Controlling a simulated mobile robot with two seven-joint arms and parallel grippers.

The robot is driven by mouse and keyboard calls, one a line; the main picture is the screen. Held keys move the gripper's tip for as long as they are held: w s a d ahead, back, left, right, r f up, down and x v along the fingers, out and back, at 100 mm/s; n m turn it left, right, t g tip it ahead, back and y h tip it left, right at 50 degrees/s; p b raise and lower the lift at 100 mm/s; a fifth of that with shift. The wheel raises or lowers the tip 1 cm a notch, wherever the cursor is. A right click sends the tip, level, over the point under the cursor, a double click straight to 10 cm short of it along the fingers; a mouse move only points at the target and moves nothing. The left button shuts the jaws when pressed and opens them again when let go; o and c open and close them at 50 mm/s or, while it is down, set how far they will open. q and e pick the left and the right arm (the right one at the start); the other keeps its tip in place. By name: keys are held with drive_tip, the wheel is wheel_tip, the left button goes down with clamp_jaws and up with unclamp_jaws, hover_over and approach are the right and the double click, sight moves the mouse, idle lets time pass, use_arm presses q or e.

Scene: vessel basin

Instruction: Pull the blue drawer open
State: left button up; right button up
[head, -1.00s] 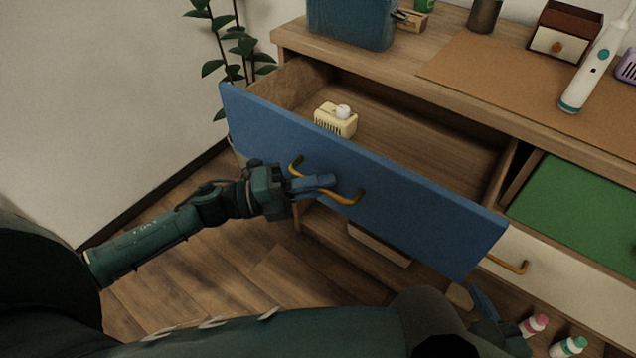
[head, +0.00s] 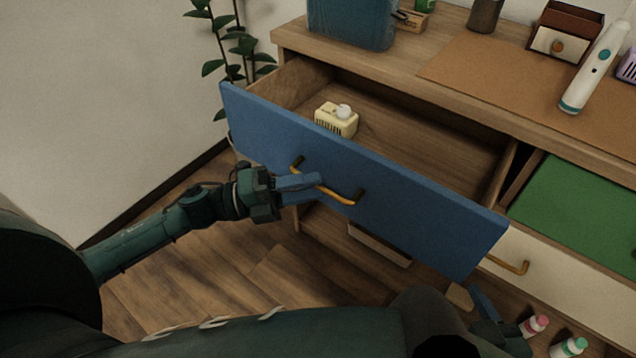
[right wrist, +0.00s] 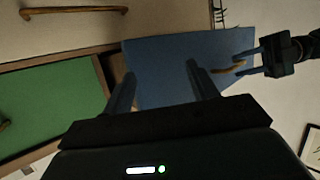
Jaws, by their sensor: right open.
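The blue drawer (head: 420,215) stands pulled well out of the cabinet, its inside showing. Its brass handle (head: 343,199) is on the front panel. My left gripper (head: 312,181) is at the handle's left part in the head view. In the right wrist view, the left gripper (right wrist: 240,61) has its two fingers spread apart, close to the handle (right wrist: 228,69); contact cannot be made out. My right gripper (head: 482,303) is low at the right in the head view, partly hidden. In the right wrist view, the right gripper (right wrist: 163,88) is open and empty.
A cream box with a white knob (head: 337,119) lies inside the drawer. To the right are a green surface (head: 580,210) and a cream drawer (head: 550,275). Small bottles (head: 570,347) stand below. A plant (head: 240,50) is behind left. Floor at the left is clear.

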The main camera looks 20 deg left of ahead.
use_arm(q)
drive_tip(key=v, duration=1.1)
